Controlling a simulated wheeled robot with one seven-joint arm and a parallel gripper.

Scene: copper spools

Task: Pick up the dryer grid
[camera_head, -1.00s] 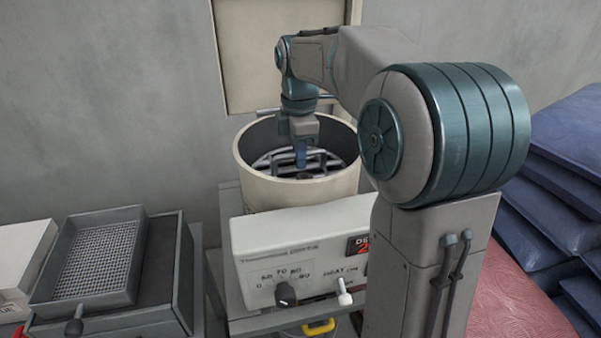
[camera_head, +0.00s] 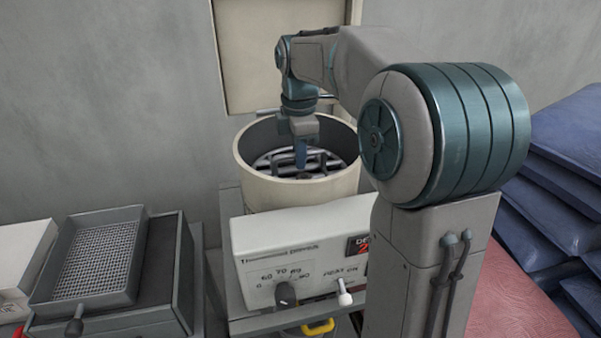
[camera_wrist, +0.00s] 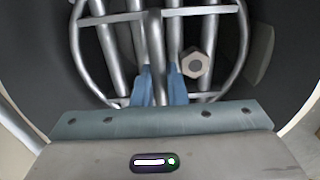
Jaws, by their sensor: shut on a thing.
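The dryer grid (camera_head: 275,162) is a round rack of grey metal bars with a raised handle, lying inside the cream round dryer drum (camera_head: 300,190). It also shows in the wrist view (camera_wrist: 112,50), with a hex nut (camera_wrist: 196,65) on its bars. My gripper (camera_head: 301,166) reaches down into the drum from above. In the wrist view its blue fingers (camera_wrist: 160,85) are shut on the grid's handle bar. The drum wall hides the lower part of the grid, so I cannot tell whether it is clear of what lies beneath.
A white control box (camera_head: 290,260) with a knob and a switch stands in front of the drum. A mesh tray (camera_head: 95,255) sits on a grey unit at left. Blue sacks (camera_head: 560,190) are stacked at right. The wall is close behind the drum.

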